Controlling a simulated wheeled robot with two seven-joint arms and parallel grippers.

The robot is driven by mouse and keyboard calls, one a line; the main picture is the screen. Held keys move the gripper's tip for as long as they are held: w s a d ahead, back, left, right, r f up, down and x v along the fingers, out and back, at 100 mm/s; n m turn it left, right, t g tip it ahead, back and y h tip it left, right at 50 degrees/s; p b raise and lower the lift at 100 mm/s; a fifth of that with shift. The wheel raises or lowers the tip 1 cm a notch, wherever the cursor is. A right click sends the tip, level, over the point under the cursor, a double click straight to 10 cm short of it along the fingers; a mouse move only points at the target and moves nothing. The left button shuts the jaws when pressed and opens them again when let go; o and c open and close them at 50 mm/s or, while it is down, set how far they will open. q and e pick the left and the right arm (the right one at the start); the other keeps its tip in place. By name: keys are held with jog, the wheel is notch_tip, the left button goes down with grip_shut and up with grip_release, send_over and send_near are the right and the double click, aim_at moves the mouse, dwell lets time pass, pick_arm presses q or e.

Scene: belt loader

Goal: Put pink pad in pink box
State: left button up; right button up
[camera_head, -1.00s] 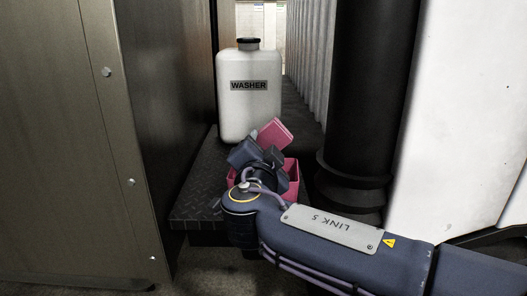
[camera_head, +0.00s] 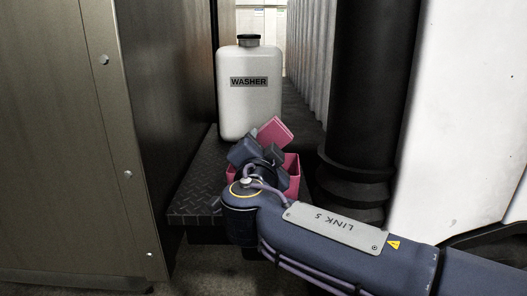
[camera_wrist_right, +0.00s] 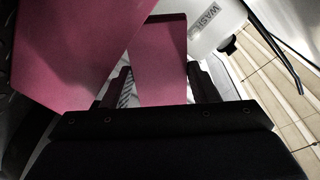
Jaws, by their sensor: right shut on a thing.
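The pink pad (camera_head: 276,131) is a flat tilted block held above the dark ledge, in front of the white bottle. My right gripper (camera_head: 264,151) is shut on it. In the right wrist view the pad (camera_wrist_right: 158,62) stands between the two fingers (camera_wrist_right: 158,88). The pink box (camera_head: 292,174) sits on the ledge below and behind my gripper, mostly hidden by it and the wrist. A large pink surface (camera_wrist_right: 75,45) fills the left of the wrist view and looks like the box. The pad's lower end is hidden. My left gripper is not in view.
A white WASHER bottle (camera_head: 249,105) stands on the dark tread-plate ledge (camera_head: 198,196) behind the pad. A metal cabinet (camera_head: 75,150) closes off the left. A black column (camera_head: 369,90) and a white panel (camera_head: 462,110) stand on the right.

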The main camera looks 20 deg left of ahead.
jog(key=o, duration=0.9)
jog(key=r+p, duration=0.1)
jog(key=p, duration=0.2)
jog(key=shift+r, duration=0.2)
jog(key=s, duration=0.4)
jog(key=s+d+b, duration=0.1)
jog(key=s, duration=0.3)
jog(key=s+d+b, duration=0.1)
jog(key=s, duration=0.2)
jog(key=shift+s+f, duration=0.1)
jog(key=shift+s, duration=0.3)
